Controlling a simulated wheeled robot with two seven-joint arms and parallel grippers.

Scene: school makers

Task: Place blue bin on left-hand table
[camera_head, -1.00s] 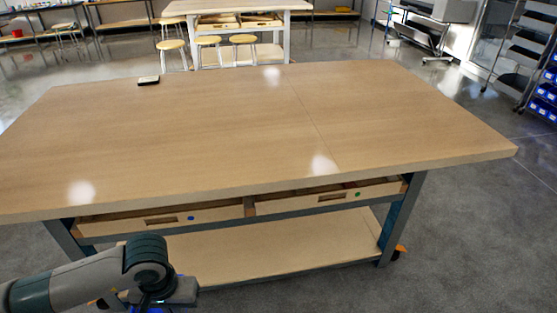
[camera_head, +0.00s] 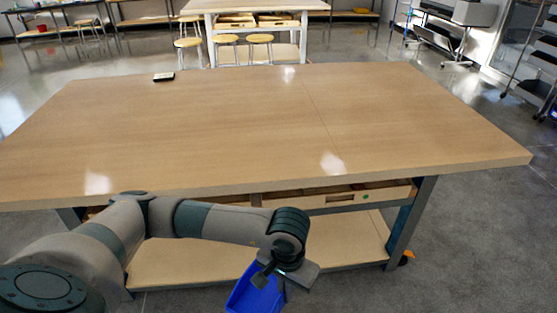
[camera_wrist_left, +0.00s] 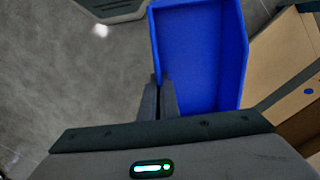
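My left gripper (camera_head: 268,282) hangs below and in front of the near edge of a large wooden table (camera_head: 250,125). It is shut on one side wall of a blue bin (camera_head: 252,296). In the left wrist view the fingers (camera_wrist_left: 158,98) pinch that wall, and the open, empty-looking bin (camera_wrist_left: 203,50) lies to their right. The bin is lower than the tabletop, and the head view cuts off its lower part. My right gripper is not in view.
A small dark object (camera_head: 164,77) lies on the tabletop's far left; the rest of the top is clear. A drawer (camera_head: 340,198) and a lower shelf (camera_head: 190,262) are under the near edge. Several stools (camera_head: 228,40) and another table (camera_head: 250,8) stand behind.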

